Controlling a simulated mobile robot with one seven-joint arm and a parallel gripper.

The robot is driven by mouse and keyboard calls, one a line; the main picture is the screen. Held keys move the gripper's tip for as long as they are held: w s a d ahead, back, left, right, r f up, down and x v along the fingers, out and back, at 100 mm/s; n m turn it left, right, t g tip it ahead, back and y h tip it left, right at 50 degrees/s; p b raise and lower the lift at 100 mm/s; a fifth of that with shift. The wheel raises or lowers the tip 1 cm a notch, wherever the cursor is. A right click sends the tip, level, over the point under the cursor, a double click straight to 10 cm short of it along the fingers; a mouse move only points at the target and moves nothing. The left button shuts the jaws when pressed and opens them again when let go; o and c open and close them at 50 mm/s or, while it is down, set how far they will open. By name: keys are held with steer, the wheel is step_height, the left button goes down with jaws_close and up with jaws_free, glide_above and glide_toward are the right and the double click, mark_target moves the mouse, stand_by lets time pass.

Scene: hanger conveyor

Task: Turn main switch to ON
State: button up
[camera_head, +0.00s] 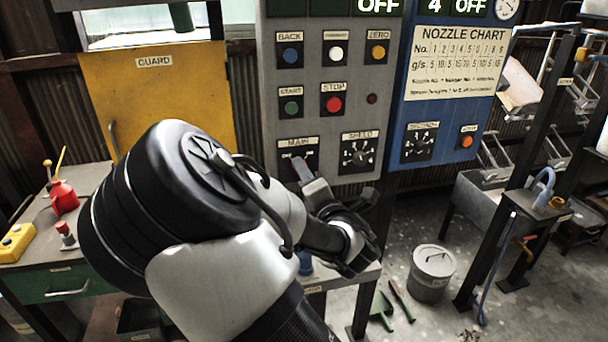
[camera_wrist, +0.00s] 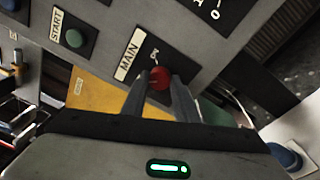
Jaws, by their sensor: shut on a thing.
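The main switch is a red knob (camera_wrist: 160,78) on a black plate labelled MAIN, in the wrist view. Its plate (camera_head: 290,146) shows at the lower left of the grey control panel in the head view. My gripper (camera_wrist: 160,82) has a finger on each side of the knob and is shut on it. In the head view my gripper (camera_head: 304,168) reaches up to the plate from below and hides the knob.
The SPEED dial (camera_head: 359,153) sits right of the main switch. The green START button (camera_head: 291,107) and red STOP button (camera_head: 334,104) are above. A blue panel (camera_head: 448,120) stands to the right. A yellow guard (camera_head: 160,95) is behind my arm, and a bench (camera_head: 60,245) at left.

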steer(key=shift+a+m+t+h+b, duration=0.1)
steer(key=shift+m+t+h+b, duration=0.25)
steer(key=shift+m+b, duration=3.15)
steer(key=shift+m+t+h+b, duration=0.35)
steer(key=shift+m+b, duration=1.75)
steer(key=shift+m, duration=2.7)
steer(key=shift+r, duration=0.1)
steer(key=o, duration=1.1)
steer(key=shift+c, duration=0.2)
steer(key=shift+f, duration=0.2)
